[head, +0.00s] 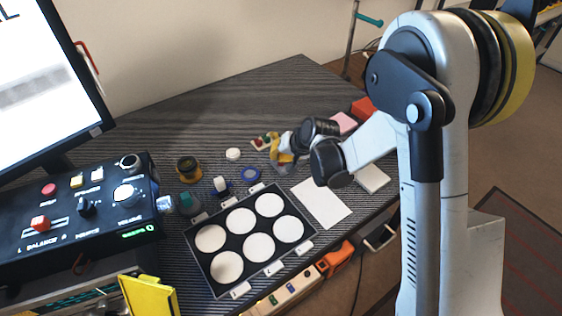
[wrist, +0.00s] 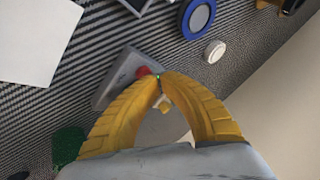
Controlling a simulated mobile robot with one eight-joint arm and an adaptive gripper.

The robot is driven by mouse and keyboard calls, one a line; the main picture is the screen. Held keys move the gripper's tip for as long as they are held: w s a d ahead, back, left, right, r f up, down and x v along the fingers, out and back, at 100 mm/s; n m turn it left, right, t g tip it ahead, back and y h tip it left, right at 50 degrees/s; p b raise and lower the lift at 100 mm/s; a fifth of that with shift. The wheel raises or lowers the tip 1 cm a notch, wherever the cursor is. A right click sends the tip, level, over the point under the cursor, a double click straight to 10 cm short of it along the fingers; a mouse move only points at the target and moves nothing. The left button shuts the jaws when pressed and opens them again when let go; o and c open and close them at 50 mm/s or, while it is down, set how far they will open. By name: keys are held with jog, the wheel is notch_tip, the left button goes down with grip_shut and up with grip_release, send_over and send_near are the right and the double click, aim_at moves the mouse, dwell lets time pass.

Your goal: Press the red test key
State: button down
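A small pale key block (head: 256,143) lies on the dark striped table in the head view, with red and green spots on top. In the wrist view the grey block (wrist: 112,82) carries a red key (wrist: 143,72). My gripper (wrist: 165,78) has yellow fingers whose tips meet just right of the red key. Whether they touch it I cannot tell. A green speck shows at the tips and a small pale piece behind them; the fingers hide part of the block. In the head view my gripper (head: 279,152) is beside the block, partly hidden by my wrist.
A black tray (head: 233,221) with several white discs lies in front, beside a white sheet (head: 322,203). A blue ring (wrist: 197,17) and a white cap (wrist: 215,52) are near the block. A black control box (head: 75,215) with other red buttons stands left.

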jog(key=shift+r, duration=0.1)
dwell(0.3)
jog(key=shift+r+p, duration=0.5)
jog(key=shift+r, duration=0.2)
jog(key=shift+r+p, duration=1.6)
jog(key=shift+r, duration=0.9)
